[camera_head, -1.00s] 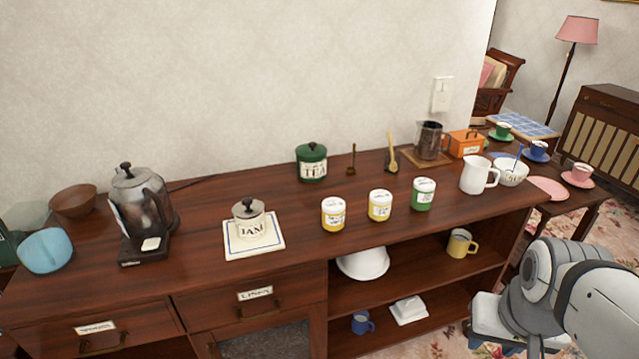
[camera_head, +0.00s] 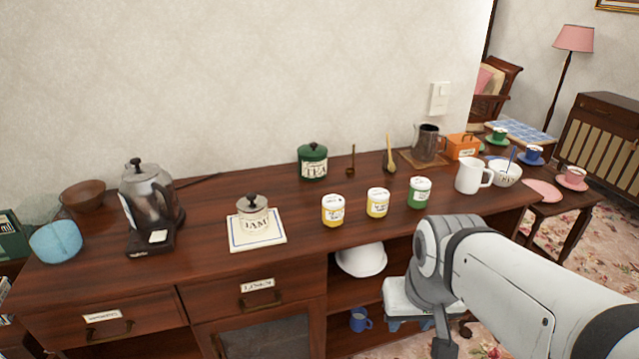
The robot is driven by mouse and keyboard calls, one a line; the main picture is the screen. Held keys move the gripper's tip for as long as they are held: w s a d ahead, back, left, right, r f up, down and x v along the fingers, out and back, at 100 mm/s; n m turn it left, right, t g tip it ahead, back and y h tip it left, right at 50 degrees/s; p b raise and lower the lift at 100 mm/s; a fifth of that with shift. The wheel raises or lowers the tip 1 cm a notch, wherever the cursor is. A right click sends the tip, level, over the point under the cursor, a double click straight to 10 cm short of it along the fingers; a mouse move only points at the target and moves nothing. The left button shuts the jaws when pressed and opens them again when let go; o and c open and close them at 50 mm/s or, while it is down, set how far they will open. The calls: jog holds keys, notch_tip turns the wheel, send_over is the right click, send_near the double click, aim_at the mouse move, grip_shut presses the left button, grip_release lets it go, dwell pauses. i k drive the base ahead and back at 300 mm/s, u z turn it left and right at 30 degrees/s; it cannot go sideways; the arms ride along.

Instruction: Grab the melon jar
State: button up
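Three small white-lidded jars stand in a row on the wooden sideboard (camera_head: 215,262). The left jar (camera_head: 333,211) and the middle jar (camera_head: 377,203) have yellow bands. The right jar (camera_head: 419,193) has a green band. Their labels are too small to read, so I cannot tell for certain which is the melon jar. All three stand upright, apart from each other. My arm reaches in from the lower right, its elbow in front of the sideboard, below and right of the green-banded jar. My gripper is out of view below the bottom edge.
A jam pot (camera_head: 253,214) sits on a white tile to the left. A green tea canister (camera_head: 313,162) and two upright utensils stand behind the jars. A white jug (camera_head: 473,175) and bowl (camera_head: 505,173) are to the right. A kettle (camera_head: 148,195) stands at left.

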aim_at(333, 206)
jog(key=z, duration=0.05)
jog(key=i, duration=1)
jog(key=u, duration=0.05)
